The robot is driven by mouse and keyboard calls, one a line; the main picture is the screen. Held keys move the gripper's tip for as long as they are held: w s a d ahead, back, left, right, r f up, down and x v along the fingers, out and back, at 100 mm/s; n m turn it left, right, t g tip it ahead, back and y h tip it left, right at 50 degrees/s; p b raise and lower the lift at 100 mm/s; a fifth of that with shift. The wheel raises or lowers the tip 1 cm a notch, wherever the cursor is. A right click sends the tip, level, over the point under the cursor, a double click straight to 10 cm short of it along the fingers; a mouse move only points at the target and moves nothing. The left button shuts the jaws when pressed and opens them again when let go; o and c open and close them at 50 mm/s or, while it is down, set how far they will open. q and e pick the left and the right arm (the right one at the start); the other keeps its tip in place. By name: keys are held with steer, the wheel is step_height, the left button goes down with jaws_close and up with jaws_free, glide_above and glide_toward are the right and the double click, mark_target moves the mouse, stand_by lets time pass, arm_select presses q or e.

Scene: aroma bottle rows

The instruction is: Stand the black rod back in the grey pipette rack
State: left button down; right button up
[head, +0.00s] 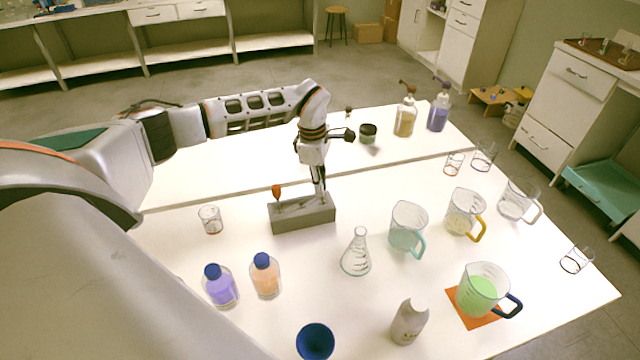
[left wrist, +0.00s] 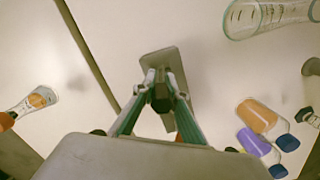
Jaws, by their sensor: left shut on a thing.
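The grey pipette rack (head: 302,217) stands on the white table, and a red-topped rod (head: 277,192) is upright in its left end. My left gripper (head: 319,190) points down over the rack's right end. It is shut on the black rod, whose dark end (left wrist: 160,98) shows between the fingertips in the left wrist view. The rack (left wrist: 158,62) lies just beyond and under the fingers there. The fingers hide most of the rod, and I cannot tell whether its lower end is inside a hole. My right gripper is not in view.
A conical flask (head: 356,256) and a beaker (head: 405,232) stand right of the rack. A small glass (head: 210,220) is at the left, with purple (head: 220,288) and orange (head: 265,278) bottles in front. A dark-lidded jar (head: 368,133) is behind.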

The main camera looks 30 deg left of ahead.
arm_select(q)
steer(key=shift+f+b, duration=0.3)
steer(key=shift+f, duration=0.55)
steer(key=c, duration=2)
jaws_free()
steer(key=shift+o, duration=0.2)
steer(key=shift+r, duration=0.15)
steer(key=shift+a+r+p, duration=0.15)
steer(key=shift+r+p, duration=1.05)
steer(key=shift+r, duration=0.1)
steer(key=shift+s+a+r, duration=0.1)
steer(key=shift+r, duration=1)
steer(key=shift+r, duration=2.5)
